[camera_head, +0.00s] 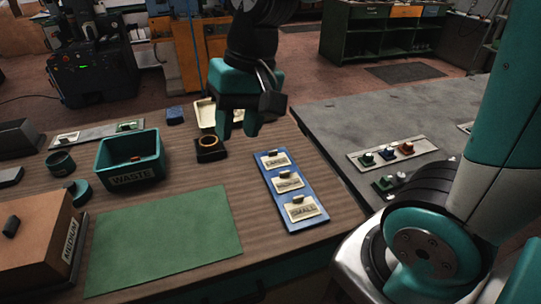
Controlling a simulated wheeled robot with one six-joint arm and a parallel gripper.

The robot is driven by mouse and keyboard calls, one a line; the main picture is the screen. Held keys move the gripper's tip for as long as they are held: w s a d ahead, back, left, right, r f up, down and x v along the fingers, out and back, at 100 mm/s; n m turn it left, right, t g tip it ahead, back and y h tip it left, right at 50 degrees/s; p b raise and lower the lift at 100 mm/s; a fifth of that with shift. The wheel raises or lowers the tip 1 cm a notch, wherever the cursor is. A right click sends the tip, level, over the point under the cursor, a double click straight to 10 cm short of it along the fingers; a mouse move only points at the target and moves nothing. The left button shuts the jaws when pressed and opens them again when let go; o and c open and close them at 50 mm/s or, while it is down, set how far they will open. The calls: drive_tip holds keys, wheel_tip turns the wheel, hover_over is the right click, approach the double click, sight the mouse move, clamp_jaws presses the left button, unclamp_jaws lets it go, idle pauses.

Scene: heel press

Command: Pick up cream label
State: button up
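Three cream labels with dark knobs lie in a column on a blue board (308,220) at the table's middle right. The far label (275,161) seems to read LARGE, the middle label (289,182) is hard to read, and the near label (302,208) reads SMALL. My gripper (237,130) hangs above the table, left of and beyond the far label. Its teal fingers point down and stand apart with nothing seen between them.
A small dark block with a ring (210,147) stands just below my gripper in the picture. A green WASTE bin (130,162), a green mat (160,238) and a brown MEDIUM box (35,235) are to the left. A grey table (400,120) adjoins at the right.

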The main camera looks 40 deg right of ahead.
drive_tip(key=w+d+f+m+h, duration=0.1)
drive_tip(key=w+d+f+m, duration=0.3)
drive_tip(key=w+d+m, duration=0.6)
drive_tip(key=m+g+h+p, duration=0.1)
drive_tip(key=m+h+p, duration=0.1)
drive_tip(key=m, duration=0.8)
hover_over(275, 151)
wheel_tip(275, 151, down, 17)
drive_tip(key=shift+r, duration=0.1)
drive_tip(key=shift+w+f+p, duration=0.1)
drive_tip(key=shift+f+p, duration=1.25)
drive_tip(key=shift+f, duration=1.85)
clamp_jaws()
